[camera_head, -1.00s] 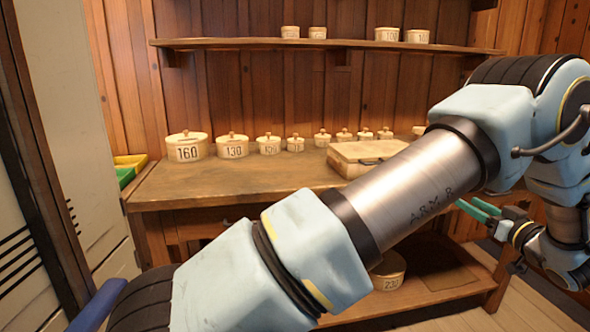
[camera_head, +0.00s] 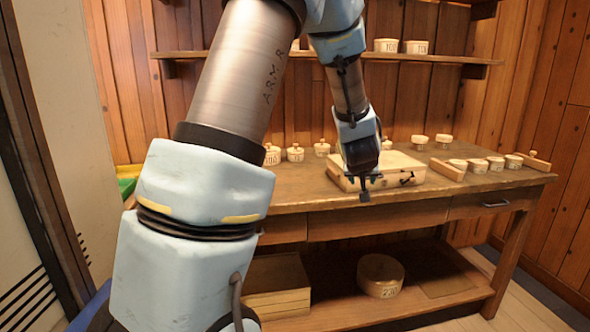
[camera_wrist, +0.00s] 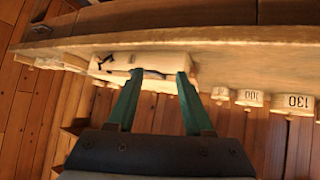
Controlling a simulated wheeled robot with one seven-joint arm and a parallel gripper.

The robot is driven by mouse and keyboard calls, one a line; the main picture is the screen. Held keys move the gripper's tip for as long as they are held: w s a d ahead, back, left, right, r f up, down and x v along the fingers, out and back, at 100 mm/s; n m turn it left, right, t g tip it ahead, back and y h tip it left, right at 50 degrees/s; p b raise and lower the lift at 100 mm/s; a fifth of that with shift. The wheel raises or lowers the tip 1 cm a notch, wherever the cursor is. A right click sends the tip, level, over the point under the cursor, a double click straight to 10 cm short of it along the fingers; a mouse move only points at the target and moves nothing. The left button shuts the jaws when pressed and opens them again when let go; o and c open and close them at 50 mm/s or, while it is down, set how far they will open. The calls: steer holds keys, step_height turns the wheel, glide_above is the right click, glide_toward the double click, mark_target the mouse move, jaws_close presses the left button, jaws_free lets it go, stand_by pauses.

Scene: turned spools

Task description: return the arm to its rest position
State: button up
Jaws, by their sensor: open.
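My arm rises across the left of the head view and bends down to my gripper (camera_head: 364,190), which hangs in front of the wooden box on the bench. In the wrist view my gripper (camera_wrist: 156,78) shows two green fingers, spread apart with nothing held between them. The pale wooden box (camera_head: 405,168) lies on the bench top, partly hidden behind the gripper. It also shows beyond the fingertips in the wrist view (camera_wrist: 150,60). I cannot tell from these frames how far the fingers are from the box.
The wooden bench (camera_head: 310,196) carries several round lidded boxes, some hidden by my arm. A rack (camera_head: 447,170) with small pots stands at its right. A shelf (camera_head: 440,57) runs above. A large round box (camera_head: 380,276) sits on the lower shelf. Floor at right is clear.

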steer(key=s+a+f+n+g+y+p, duration=0.1)
steer(key=s+a+g, duration=0.7)
steer(key=s+a, duration=1.4)
steer(key=a+y+p, duration=0.1)
steer(key=a+y, duration=0.1)
steer(key=shift+s+a+f, duration=0.15)
steer(key=shift+a+f, duration=0.1)
steer(key=shift+a, duration=0.15)
steer(key=shift+c, duration=0.3)
stand_by(0.4)
